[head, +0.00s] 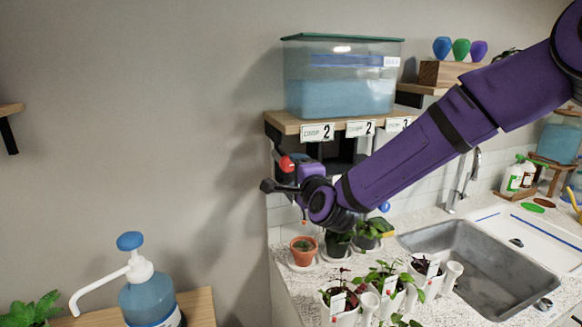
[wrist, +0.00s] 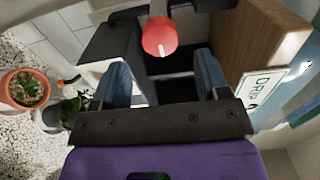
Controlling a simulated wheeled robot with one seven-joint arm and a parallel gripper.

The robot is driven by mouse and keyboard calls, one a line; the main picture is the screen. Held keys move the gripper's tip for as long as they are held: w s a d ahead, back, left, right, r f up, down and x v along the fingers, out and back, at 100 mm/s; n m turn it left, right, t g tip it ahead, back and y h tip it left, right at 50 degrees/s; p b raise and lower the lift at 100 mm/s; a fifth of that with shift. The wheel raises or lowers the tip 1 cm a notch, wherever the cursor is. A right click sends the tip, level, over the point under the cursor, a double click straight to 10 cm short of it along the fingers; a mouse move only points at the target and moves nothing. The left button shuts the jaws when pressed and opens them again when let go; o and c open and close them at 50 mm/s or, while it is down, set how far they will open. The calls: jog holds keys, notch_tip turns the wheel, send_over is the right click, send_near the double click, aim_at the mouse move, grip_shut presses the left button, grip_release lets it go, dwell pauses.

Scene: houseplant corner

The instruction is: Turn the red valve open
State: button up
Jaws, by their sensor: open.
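The red valve is a round red knob (head: 287,163) under the wooden shelf (head: 290,126), at the left end below a "DRIP 2" tag. In the wrist view the red knob (wrist: 159,37), with a pale line on its face, shows at top centre. My gripper (head: 279,181) is just below it in the head view. In the wrist view my gripper (wrist: 160,68) has two blue-grey fingers spread apart, with nothing between their pads. The knob shows between and beyond the fingertips; I cannot tell the exact gap or whether anything touches. The valve's body is mostly hidden.
A lidded tank of blue water (head: 340,92) stands on the shelf. Below are a terracotta pot (head: 303,250), dark pots and white planters (head: 345,308) on the speckled counter. A sink (head: 470,262) is at right, a pump bottle (head: 150,295) at lower left. Open space lies left of the shelf.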

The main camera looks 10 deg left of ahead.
jog(key=shift+v, duration=1.5)
jog(key=s+d+r+n+g+h, duration=0.2)
jog(key=s+d+r+n, duration=0.1)
jog(key=d, duration=0.6)
jog(key=s+d+r+n+g+h, duration=0.1)
jog(key=s+d+r+n+h, duration=0.2)
jog(key=d, duration=0.6)
jog(key=s+d+r+n+g+h, duration=0.2)
jog(key=s+d+n, duration=0.2)
jog(key=d, duration=0.4)
jog(key=s+d+n+g+h, duration=0.1)
jog(key=s+d+g+h, duration=0.2)
jog(key=s+d, duration=1.4)
jog(key=s+g, duration=0.1)
jog(key=s, duration=0.3)
jog(key=shift+d+g, duration=0.2)
jog(key=shift+g, duration=0.2)
